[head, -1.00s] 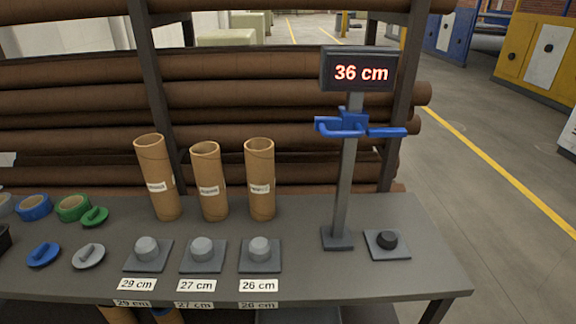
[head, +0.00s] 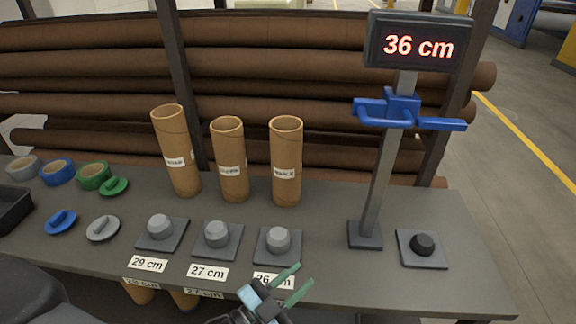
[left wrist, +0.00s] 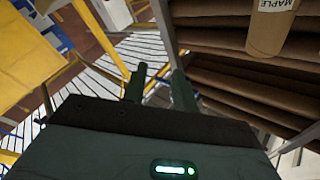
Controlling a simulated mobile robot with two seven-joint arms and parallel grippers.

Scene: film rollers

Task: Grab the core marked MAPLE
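The MAPLE core (head: 286,150) is a brown cardboard tube with a white label, standing upright at the right of three tubes on the table. In the left wrist view the core (left wrist: 268,38) shows upside down at the upper right, its label partly cut off. My left gripper (head: 306,276) is low in the head view, in front of the 26 cm stand and partly over its label. Its two green fingers are apart with nothing between them; they also show in the left wrist view (left wrist: 158,75). My right gripper is not in view.
Two similar tubes (head: 230,160) (head: 177,150) stand left of the MAPLE core. Stands with grey knobs (head: 217,236) line the table front. A measuring post (head: 378,190) with blue jaws (head: 402,108) and a 36 cm display (head: 418,45) stands right. Tape rolls (head: 93,176) lie left.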

